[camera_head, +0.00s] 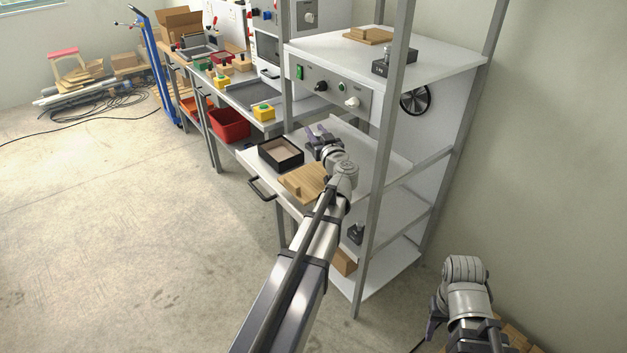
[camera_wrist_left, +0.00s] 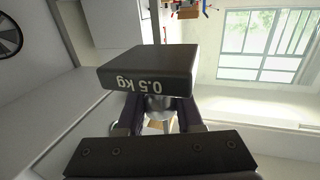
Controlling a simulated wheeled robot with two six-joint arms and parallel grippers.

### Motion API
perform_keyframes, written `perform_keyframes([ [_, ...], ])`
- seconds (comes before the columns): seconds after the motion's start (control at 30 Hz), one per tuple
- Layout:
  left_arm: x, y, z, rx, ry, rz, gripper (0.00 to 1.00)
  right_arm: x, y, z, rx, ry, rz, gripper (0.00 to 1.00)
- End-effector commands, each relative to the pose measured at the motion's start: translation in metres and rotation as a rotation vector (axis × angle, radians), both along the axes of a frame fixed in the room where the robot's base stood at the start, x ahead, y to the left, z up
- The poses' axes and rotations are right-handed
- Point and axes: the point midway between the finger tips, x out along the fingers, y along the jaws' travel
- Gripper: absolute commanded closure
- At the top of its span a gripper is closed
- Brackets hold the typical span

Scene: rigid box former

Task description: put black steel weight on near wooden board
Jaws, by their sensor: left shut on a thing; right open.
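My left gripper (camera_head: 318,132) is over the pulled-out white shelf in the head view. In the left wrist view it is shut on a black steel weight (camera_wrist_left: 150,68) marked "0.5 kg", with the block beyond the fingers. I cannot make that weight out clearly in the head view. The near wooden board (camera_head: 300,184), with a raised strip, lies at the shelf's front, just left of my left wrist and partly hidden by my arm. My right arm shows at the bottom right; its fingers are not visible.
A black open box (camera_head: 281,153) stands beside the board. Another wooden board (camera_head: 368,35) and a black weight (camera_head: 395,62) are on the cabinet top. A third weight (camera_head: 355,232) is on a lower shelf. A grey rack post (camera_head: 378,170) stands right of my arm.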

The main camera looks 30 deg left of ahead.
Motion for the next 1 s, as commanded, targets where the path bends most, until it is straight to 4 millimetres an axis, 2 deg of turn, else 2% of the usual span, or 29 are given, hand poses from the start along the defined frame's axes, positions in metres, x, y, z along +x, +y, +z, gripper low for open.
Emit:
perform_keyframes([
  [0.27, -0.001, 0.0, -0.008, 0.001, 0.0, 0.006, 1.0, 0.0, 0.0, -0.008, 0.0, 0.0, 0.0, 0.5],
  [0.67, -0.001, 0.0, -0.062, 0.001, 0.0, 0.005, 1.0, 0.0, 0.0, -0.062, 0.0, 0.0, 0.001, 0.5],
  [1.0, -0.001, 0.0, -0.07, 0.001, 0.0, 0.005, 1.0, 0.0, 0.0, -0.07, 0.0, 0.0, 0.001, 0.5],
])
